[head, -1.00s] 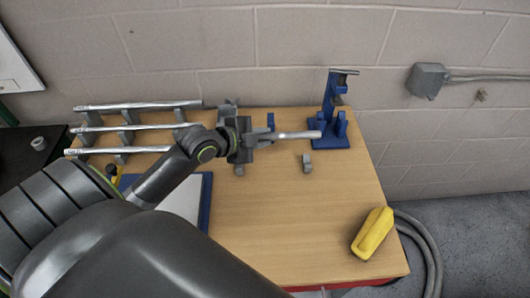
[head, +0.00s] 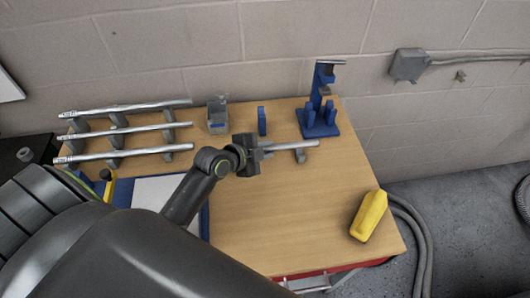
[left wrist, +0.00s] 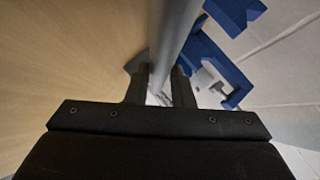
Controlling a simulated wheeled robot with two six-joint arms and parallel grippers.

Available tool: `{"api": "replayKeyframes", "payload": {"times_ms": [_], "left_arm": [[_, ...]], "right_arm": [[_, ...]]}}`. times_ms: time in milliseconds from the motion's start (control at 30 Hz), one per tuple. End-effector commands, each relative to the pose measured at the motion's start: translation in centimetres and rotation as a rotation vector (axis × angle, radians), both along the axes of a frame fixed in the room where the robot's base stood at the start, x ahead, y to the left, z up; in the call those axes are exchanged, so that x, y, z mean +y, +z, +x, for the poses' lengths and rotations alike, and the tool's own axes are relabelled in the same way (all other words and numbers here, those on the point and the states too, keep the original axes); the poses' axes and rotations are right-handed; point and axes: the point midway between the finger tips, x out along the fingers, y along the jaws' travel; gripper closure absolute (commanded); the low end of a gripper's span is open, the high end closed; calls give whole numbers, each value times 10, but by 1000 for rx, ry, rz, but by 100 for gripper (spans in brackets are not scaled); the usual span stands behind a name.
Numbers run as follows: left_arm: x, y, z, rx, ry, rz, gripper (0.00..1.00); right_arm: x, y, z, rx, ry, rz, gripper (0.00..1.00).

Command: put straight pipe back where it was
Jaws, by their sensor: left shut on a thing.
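My left gripper (head: 262,152) is shut on a straight metal pipe (head: 299,145) and holds it over the middle of the table, pointing right. In the left wrist view the pipe (left wrist: 176,32) runs away between the fingers (left wrist: 158,88). Several similar pipes, such as the middle one (head: 120,130), lie across grey rack supports (head: 116,140) at the back left. The blue stand (head: 318,130) with upright posts is just behind the held pipe's free end. It also shows in the left wrist view (left wrist: 228,70). My right gripper is out of view.
A small grey block (head: 300,157) sits beneath the held pipe in the picture. A grey bin (head: 217,122) and a small blue upright (head: 262,121) stand behind my gripper. A yellow object (head: 369,215) lies at the front right. The front middle of the table (head: 290,220) is clear.

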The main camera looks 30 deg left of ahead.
Motion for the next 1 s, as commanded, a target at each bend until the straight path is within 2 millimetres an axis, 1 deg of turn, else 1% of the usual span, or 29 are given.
{"api": "replayKeyframes", "payload": {"times_ms": [33,100,167,433,767,800,933,1000], "left_arm": [[0,-8,0,3,1,-2,100],[0,-16,0,2,1,-1,100],[0,-20,0,0,1,-1,100],[0,-21,0,-2,0,-1,100],[0,-32,0,-2,0,-1,100],[0,-31,0,-1,0,0,75],[0,-30,0,0,0,0,58],[0,-31,0,0,1,1,57]], "right_arm": [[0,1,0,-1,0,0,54],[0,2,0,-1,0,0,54],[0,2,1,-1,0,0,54],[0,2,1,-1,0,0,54],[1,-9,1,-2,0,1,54],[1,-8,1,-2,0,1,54],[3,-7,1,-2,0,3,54],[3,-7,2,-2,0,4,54]]}}
